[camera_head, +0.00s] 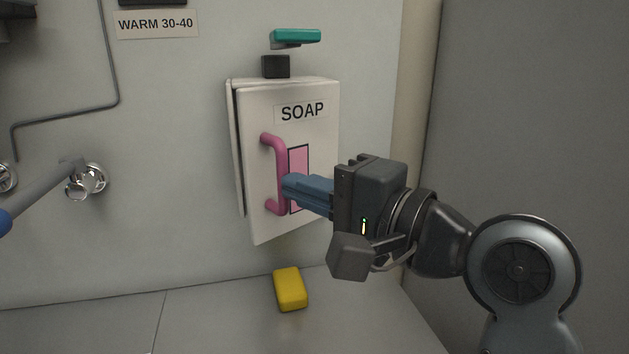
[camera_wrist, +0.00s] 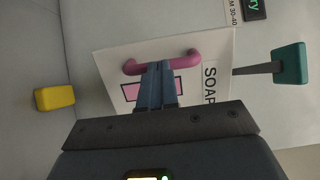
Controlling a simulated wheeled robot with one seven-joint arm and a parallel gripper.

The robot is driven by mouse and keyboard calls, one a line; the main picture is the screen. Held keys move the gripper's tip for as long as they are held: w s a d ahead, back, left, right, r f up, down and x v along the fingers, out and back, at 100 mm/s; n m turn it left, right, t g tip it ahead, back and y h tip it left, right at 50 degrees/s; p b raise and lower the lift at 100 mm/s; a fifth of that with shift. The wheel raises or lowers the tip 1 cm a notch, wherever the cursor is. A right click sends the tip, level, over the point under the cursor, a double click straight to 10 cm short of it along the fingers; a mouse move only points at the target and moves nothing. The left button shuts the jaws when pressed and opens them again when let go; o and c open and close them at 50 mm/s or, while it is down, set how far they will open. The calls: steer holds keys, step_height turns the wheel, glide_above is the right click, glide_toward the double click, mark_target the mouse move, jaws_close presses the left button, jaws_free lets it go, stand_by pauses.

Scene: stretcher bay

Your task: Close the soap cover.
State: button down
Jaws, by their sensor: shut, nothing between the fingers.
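The soap cover (camera_head: 262,205) is a white panel labelled SOAP on the wall box, with a pink handle (camera_head: 278,160) on its left side and a pink rectangle with a dark outline. The cover stands slightly ajar, with a dark gap along its left edge. My gripper (camera_head: 286,188) has its blue fingers shut and empty, with the tips at the cover's face beside the handle. Whether they touch is unclear. The wrist view shows the cover (camera_wrist: 208,42), the handle (camera_wrist: 165,62) and my shut fingers (camera_wrist: 157,68) close to the handle.
A yellow block (camera_head: 290,289) lies on the grey surface below the cover. A teal lever (camera_head: 296,36) and a black block (camera_head: 276,67) are above the box. A metal tap fitting (camera_head: 88,180) is on the wall at left. A grey panel (camera_head: 530,110) stands at right.

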mark_target(253, 173)
steer(key=shift+m+t+h, duration=0.3)
steer(key=shift+s+a+p+x, duration=0.15)
steer(key=shift+p+x, duration=0.4)
steer(key=shift+x, duration=0.45)
steer(key=shift+s+a+p+x, duration=0.2)
steer(key=shift+p+x, duration=0.4)
steer(key=shift+x, duration=0.45)
steer(key=shift+s+a+p+x, duration=0.15)
steer(key=shift+p+x, duration=0.4)
steer(key=shift+x, duration=0.45)
steer(key=shift+r, duration=0.15)
steer(key=shift+r, duration=0.1)
